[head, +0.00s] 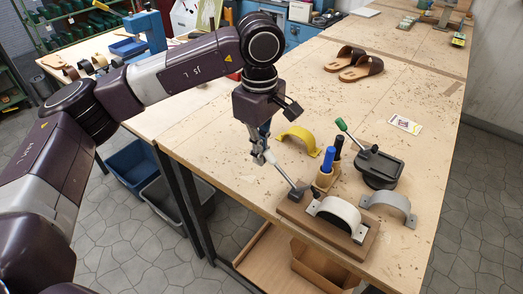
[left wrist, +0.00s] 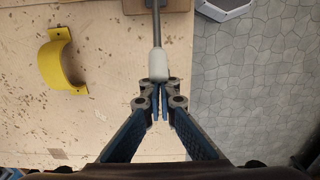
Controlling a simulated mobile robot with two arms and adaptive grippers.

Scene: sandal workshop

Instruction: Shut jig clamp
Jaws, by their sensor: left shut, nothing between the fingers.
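The jig is a wooden base board (head: 358,249) near the table's front edge, with a pale arch with a dark side (head: 338,212) on it. The clamp's grey lever (head: 284,174) rises at a slant from the board's left end, with a pale grip at its upper end. In the left wrist view the lever (left wrist: 157,25) runs down to its white grip (left wrist: 158,65). My left gripper (head: 259,150) is shut and empty. Its fingertips (left wrist: 160,88) are right at the end of the grip; I cannot tell whether they touch. My right gripper is not in view.
A yellow arch (head: 299,139) lies behind the jig. A wooden holder (head: 324,180) with blue and black pens stands close behind the board. A black device with a green-handled lever (head: 380,168) and a grey arch (head: 389,205) are to the right. Sandals (head: 354,65) lie farther back.

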